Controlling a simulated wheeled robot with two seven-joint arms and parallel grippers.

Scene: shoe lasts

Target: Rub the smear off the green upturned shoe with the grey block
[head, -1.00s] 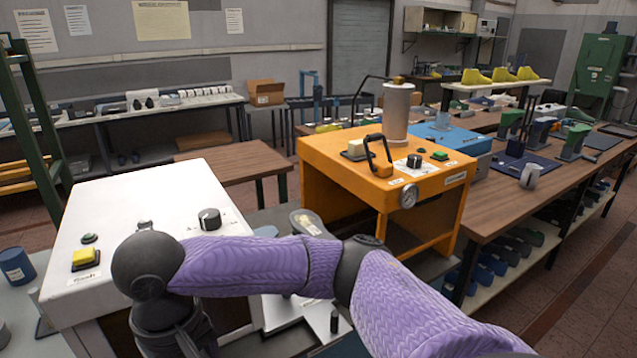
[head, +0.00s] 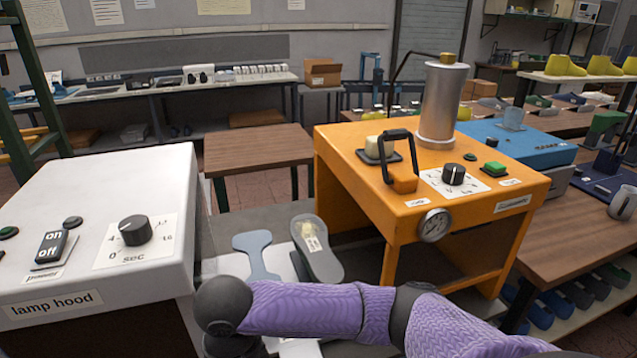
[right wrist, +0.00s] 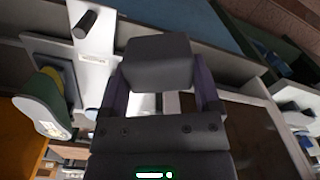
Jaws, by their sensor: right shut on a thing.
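An upturned shoe (head: 317,250) stands in the head view between the white and orange machines, its pale sole facing up. A yellowish label-like patch lies on the sole; I cannot tell whether it is the smear. A shoe with a green side and pale sole (right wrist: 40,110) shows at the left of the right wrist view. My right gripper (right wrist: 158,84) is shut on the grey block (right wrist: 158,62), apart from the shoe. In the head view my purple right arm shows, but its gripper does not. My left gripper is not in view.
The white lamp hood (head: 100,225) stands at the left. The orange machine (head: 430,190) with a gauge stands at the right, close to the shoe. A blue-grey flat piece (head: 256,254) is beside the shoe. A brown table (head: 257,148) stands behind.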

